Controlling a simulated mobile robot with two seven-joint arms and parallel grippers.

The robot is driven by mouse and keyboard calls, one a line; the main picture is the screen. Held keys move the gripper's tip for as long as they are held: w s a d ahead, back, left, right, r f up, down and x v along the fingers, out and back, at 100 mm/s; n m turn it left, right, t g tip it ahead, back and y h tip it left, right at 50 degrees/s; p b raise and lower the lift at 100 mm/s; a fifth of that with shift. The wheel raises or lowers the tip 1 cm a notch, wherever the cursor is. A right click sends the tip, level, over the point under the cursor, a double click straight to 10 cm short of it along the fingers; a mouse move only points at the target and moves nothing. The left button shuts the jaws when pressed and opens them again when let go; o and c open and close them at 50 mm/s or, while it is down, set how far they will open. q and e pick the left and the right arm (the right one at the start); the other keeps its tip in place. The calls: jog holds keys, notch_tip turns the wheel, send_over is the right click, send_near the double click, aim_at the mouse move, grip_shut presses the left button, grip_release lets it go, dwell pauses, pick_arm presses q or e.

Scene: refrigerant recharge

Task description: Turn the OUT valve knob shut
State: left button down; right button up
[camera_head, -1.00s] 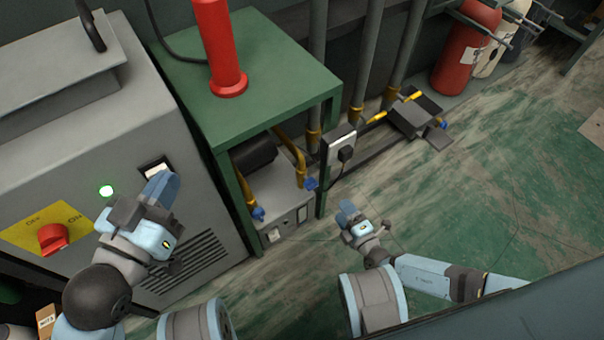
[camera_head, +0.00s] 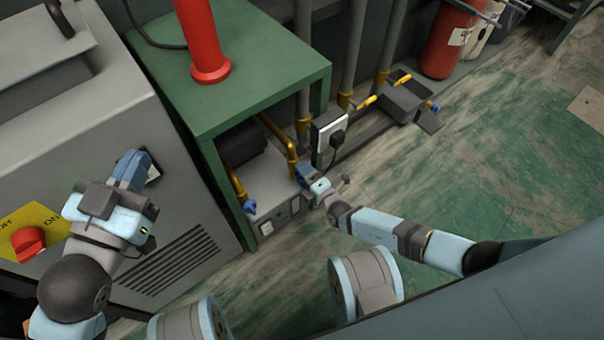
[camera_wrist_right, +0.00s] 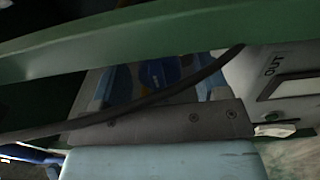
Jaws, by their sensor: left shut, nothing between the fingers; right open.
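The grey unit (camera_head: 268,188) sits under the green table, with brass pipes rising from it. The OUT valve knob, blue, is at its right side; in the head view my right gripper (camera_head: 303,173) covers it. The right wrist view shows the OUT label (camera_wrist_right: 273,65) and a blue part, seemingly the knob (camera_wrist_right: 160,76), between the open fingers of my right gripper (camera_wrist_right: 150,88). Contact cannot be told. Another blue knob (camera_head: 250,207) is at the unit's left. My left gripper (camera_head: 128,168) is shut and empty beside the large grey cabinet.
The green table (camera_head: 240,75) carries a red cylinder (camera_head: 205,45); its edge and leg are close to my right gripper. A dark cable (camera_wrist_right: 150,98) crosses the wrist view. A wall socket (camera_head: 330,130) with a plug is just behind.

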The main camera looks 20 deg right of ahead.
jog(key=shift+w+a, duration=0.15)
jog(key=shift+w, duration=0.3)
jog(key=shift+c, duration=0.2)
jog(key=c, duration=0.8)
jog(key=shift+n, duration=2.1)
jog(key=shift+c, duration=0.2)
jog(key=o, duration=0.9)
